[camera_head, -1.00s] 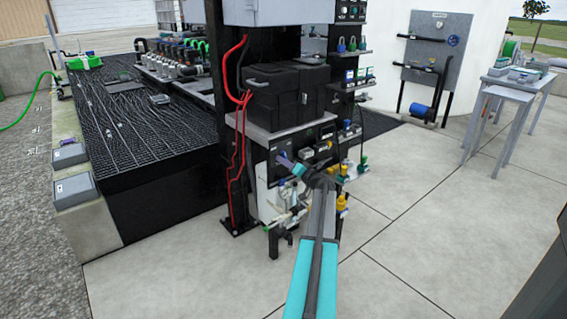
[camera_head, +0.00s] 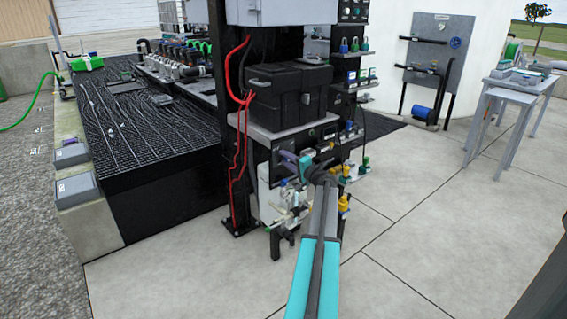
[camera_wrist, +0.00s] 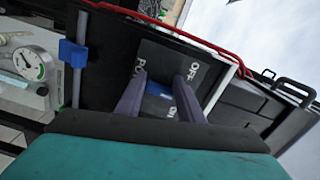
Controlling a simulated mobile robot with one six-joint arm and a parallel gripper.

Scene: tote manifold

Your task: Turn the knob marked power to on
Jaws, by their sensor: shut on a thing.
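In the wrist view, a blue knob (camera_wrist: 159,90) sits on a dark panel (camera_wrist: 152,56) with white lettering. OFF reads at the upper right, ON at the lower right, and a partly covered word starting PO at the left. The purple fingers of my gripper (camera_wrist: 161,82) stand on both sides of the knob and are shut on it. The fingers hide part of the knob, so I cannot tell its exact pointing. In the head view, my gripper (camera_head: 290,159) is at the front panel of the black stand; the knob is hidden there.
A round gauge (camera_wrist: 30,64) and a blue clip (camera_wrist: 73,53) are left of the panel in the wrist view. Red cables (camera_head: 241,150) run down the stand's left side. A black case (camera_head: 288,92) sits above the panel. Concrete floor (camera_head: 420,220) is clear to the right.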

